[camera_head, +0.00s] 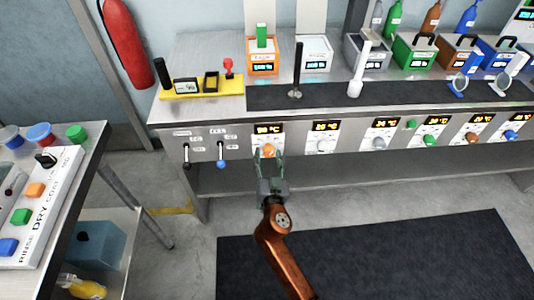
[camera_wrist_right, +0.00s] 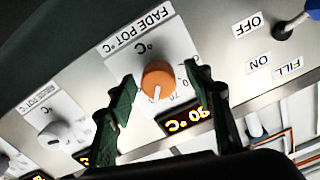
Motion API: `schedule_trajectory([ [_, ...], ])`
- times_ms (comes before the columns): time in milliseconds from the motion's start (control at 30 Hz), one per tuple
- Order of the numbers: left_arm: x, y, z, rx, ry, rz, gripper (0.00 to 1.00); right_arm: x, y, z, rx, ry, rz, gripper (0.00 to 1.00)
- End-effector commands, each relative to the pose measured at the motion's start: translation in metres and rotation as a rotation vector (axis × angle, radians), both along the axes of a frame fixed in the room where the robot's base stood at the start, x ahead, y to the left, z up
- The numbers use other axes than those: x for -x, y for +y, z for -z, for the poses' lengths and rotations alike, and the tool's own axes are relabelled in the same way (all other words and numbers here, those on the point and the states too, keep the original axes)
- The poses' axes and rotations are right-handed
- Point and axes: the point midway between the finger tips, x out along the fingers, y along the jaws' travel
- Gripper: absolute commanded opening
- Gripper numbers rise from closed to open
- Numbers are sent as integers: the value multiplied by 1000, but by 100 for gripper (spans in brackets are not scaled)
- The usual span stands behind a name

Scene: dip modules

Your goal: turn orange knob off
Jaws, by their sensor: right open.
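The orange knob (camera_head: 268,150) is on the front panel of the bench, below a lit display (camera_head: 268,128) reading about 90 °C. In the right wrist view the orange knob (camera_wrist_right: 157,79) has a pale pointer line and sits on a white dial plate (camera_wrist_right: 178,42) marked "FADE POT °C". My right gripper (camera_head: 269,160) is in front of it. Its two green fingers (camera_wrist_right: 158,82) are open, one on each side of the knob, with gaps visible between them and it. I cannot tell how deep the fingertips reach. My left gripper is not in view.
A white knob (camera_wrist_right: 54,136) with its own plate is beside it. Two levers, one black (camera_head: 186,155) and one blue (camera_head: 221,160), are left of the orange knob. Several similar dials line the panel rightwards. A side table (camera_head: 92,150) stands at left; a dark mat (camera_head: 400,260) covers the floor.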

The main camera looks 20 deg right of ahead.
Motion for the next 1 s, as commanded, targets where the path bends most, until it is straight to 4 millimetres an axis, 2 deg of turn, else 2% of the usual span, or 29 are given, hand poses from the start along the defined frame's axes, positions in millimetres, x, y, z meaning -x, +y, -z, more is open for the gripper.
schedule_trajectory([
  [233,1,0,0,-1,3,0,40,1,-3,1,0,1,3,46],
  [833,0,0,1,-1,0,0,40,0,0,1,0,1,0,5],
  [1000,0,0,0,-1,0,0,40,0,0,1,7,3,0,5],
])
